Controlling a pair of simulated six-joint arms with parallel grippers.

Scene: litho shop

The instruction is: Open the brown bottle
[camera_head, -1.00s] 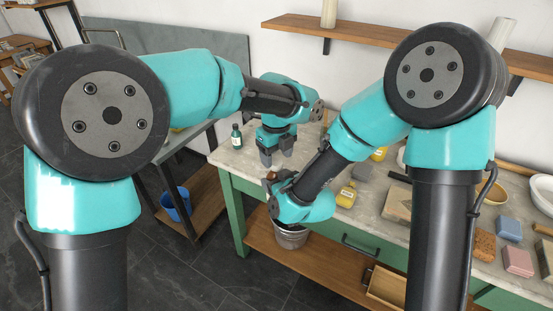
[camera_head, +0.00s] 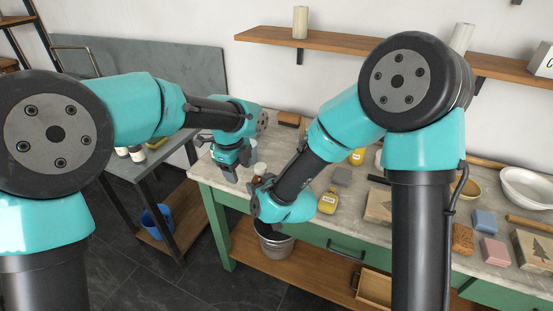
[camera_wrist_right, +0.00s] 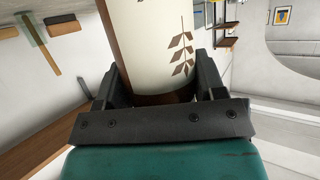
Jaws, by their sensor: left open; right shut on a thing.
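The brown bottle (camera_wrist_right: 165,98), with a cream label and brown leaf print, fills the upper middle of the right wrist view. My right gripper (camera_wrist_right: 155,78) is shut on it, one finger on each side. Its top lies outside that view. In the head view my right gripper (camera_head: 261,181) holds it above the front left part of the bench, and the arm hides most of the bottle. My left gripper (camera_head: 238,166) is open, pointing down, just left of and close to the right gripper. Nothing shows between its fingers.
The stone-topped green bench (camera_head: 240,193) carries a yellow bottle (camera_head: 327,201), a pink block (camera_head: 494,251), a blue block (camera_head: 484,221) and a white bowl (camera_head: 526,187) to the right. A metal bucket (camera_head: 275,243) stands below. A wooden shelf (camera_head: 350,52) hangs behind.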

